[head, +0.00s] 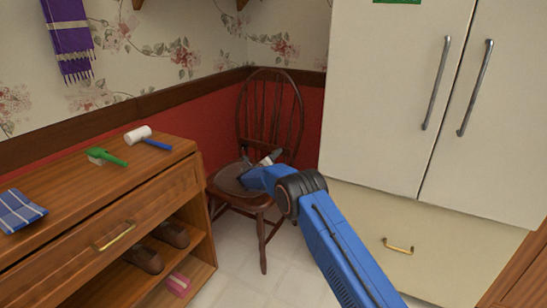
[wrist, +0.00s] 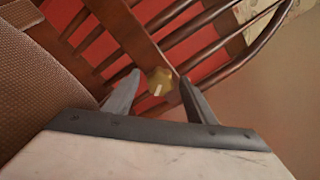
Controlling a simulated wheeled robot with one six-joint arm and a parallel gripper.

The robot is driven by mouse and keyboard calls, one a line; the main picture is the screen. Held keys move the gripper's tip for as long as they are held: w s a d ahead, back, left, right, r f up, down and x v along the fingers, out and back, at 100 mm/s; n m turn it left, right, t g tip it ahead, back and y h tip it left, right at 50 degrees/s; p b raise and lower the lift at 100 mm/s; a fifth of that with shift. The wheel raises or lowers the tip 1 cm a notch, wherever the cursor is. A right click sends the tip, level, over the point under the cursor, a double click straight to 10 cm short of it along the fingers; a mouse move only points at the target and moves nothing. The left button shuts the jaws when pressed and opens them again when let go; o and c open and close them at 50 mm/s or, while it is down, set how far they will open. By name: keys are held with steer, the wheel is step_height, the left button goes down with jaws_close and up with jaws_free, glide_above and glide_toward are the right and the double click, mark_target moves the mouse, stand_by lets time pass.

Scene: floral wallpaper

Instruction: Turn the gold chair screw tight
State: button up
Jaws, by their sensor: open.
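A dark wooden chair (head: 272,110) with a spindle back stands in the corner between the cabinet and the fridge. In the wrist view the gold screw (wrist: 160,81) sits on a dark wooden part of the chair (wrist: 133,35), with a pale slot mark on its face. My gripper (wrist: 157,90) is open, with one finger on each side of the screw in the picture. I cannot tell whether the fingers touch it. In the head view my gripper (head: 258,160) is over the chair seat, and the screw is hidden there.
A white fridge (head: 385,90) stands at right. The tiled floor (head: 255,280) in front is clear.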

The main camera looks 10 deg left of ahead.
steer(key=shift+c, duration=0.4)
steer(key=c, duration=1)
steer(key=shift+o, duration=0.2)
steer(key=shift+m, duration=0.4)
